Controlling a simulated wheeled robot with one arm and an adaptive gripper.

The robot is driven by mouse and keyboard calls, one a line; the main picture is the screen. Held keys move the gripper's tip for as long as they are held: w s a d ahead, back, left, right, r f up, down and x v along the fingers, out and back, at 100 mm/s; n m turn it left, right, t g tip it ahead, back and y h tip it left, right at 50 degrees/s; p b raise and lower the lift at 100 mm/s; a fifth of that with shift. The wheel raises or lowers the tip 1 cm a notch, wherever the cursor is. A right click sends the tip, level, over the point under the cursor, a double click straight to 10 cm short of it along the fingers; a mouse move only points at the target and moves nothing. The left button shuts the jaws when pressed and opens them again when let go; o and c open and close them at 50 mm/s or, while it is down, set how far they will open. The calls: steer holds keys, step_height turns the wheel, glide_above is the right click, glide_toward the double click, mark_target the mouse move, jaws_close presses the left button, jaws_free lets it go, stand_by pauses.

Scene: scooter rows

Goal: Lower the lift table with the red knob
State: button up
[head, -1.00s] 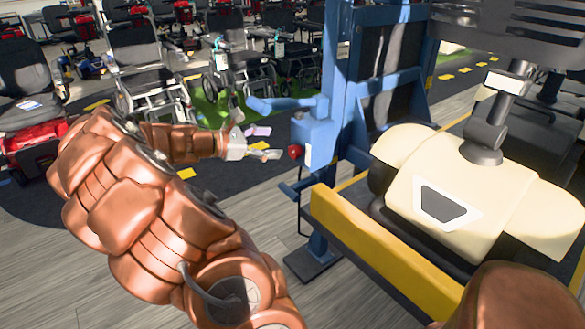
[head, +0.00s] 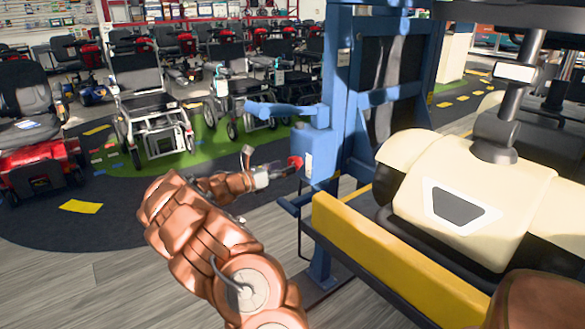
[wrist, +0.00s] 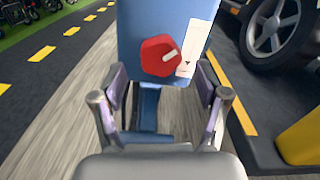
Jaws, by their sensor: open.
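The red knob (head: 295,162) sits on the side of a blue box (head: 318,150) fixed to the blue post of the lift table (head: 350,240). In the wrist view the knob (wrist: 161,56) is a red faceted disc with a pale pointer mark, beside a white label (wrist: 194,46). My gripper (head: 280,172) is close in front of the knob in the head view. In the wrist view its two fingers (wrist: 160,92) are spread apart with nothing between them, and the knob shows just beyond and above the tips. I cannot tell whether they touch.
A cream scooter (head: 465,190) stands on the lift table, behind its yellow edge (head: 375,250). A blue lever (head: 285,110) sticks out above the box. Wheelchairs (head: 150,105) and scooters fill the back. The grey floor at the left is clear.

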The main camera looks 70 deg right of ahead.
mark_target(291, 164)
steer(key=shift+b+x, duration=0.4)
steer(key=shift+x, duration=1.6)
steer(key=shift+c, duration=0.4)
steer(key=c, duration=1.1)
